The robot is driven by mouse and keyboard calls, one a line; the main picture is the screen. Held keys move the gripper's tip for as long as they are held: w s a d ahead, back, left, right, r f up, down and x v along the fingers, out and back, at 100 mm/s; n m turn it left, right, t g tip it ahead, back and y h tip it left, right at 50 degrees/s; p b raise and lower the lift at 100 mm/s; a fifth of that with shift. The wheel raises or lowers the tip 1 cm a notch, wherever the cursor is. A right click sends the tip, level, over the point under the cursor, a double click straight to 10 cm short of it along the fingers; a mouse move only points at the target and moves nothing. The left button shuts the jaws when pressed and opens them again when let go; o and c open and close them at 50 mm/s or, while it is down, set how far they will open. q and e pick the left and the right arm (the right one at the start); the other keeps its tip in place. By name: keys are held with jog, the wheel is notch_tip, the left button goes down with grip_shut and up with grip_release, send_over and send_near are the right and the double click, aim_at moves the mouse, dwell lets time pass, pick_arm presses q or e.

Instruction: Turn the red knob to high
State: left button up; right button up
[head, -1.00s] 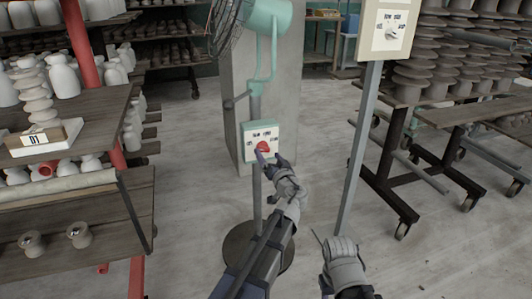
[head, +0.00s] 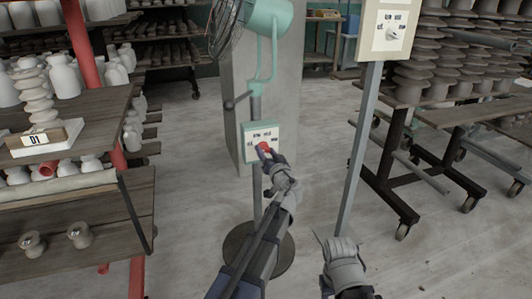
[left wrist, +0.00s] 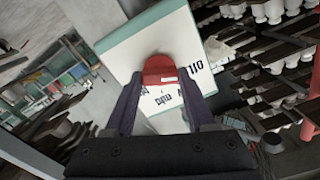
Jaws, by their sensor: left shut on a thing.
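The red knob (head: 264,148) sits on a white control plate (head: 254,137) with a teal edge, on the stand of a teal fan (head: 266,18). My left gripper (head: 270,155) is at the plate and shut on the red knob. In the left wrist view the red knob (left wrist: 159,71) is between both fingers of my left gripper (left wrist: 158,85), with a small white mark on it. The plate (left wrist: 130,50) looks tilted there, and its printed labels are partly hidden by the fingers. My right gripper (head: 343,255) is low in front, away from the plate; its fingertips are unclear.
A second panel (head: 388,32) with a white knob stands on a grey post (head: 357,160) to the right. A wooden shelf (head: 60,208) with pottery is at left. Wheeled racks (head: 385,175) stand at right. The floor between is clear.

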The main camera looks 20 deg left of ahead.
pick_arm(q)
grip_shut()
